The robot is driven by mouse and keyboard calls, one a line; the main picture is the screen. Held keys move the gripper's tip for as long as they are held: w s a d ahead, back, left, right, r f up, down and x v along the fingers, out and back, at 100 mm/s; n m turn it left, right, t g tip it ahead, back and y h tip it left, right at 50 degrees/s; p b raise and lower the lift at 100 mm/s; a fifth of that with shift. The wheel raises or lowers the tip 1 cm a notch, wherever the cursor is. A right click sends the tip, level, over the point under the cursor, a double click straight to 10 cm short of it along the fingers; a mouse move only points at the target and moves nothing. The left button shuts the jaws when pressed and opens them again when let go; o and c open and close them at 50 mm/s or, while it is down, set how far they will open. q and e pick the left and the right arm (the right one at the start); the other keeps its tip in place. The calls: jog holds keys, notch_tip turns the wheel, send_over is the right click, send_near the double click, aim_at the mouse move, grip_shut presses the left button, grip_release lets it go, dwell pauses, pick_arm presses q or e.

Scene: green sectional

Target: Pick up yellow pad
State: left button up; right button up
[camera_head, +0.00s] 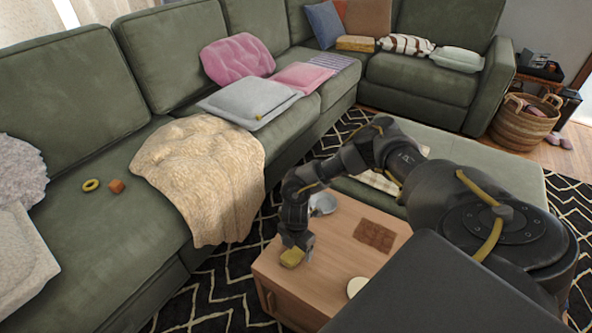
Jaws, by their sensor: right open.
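My right arm reaches over the table from the right, and my right gripper (297,245) points down just above and beside the pad. The gripper is open, with its fingers close to the pad; whether they touch it cannot be told at this size. Part of the pad's top edge is hidden by the gripper. My left gripper is not in view.
On the table are a brown woven mat (374,236), a grey bowl (322,204) behind my arm and a round cream item (357,286). A green sofa (110,240) with a beige blanket (205,175) stands left. A green ottoman (480,170) is behind my arm.

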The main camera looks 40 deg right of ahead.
jog(key=shift+f, duration=0.9)
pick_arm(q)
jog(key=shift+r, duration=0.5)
pick_arm(e)
jog(key=c, duration=1.1)
jog(key=shift+o, duration=0.2)
jog(key=shift+r, duration=0.1)
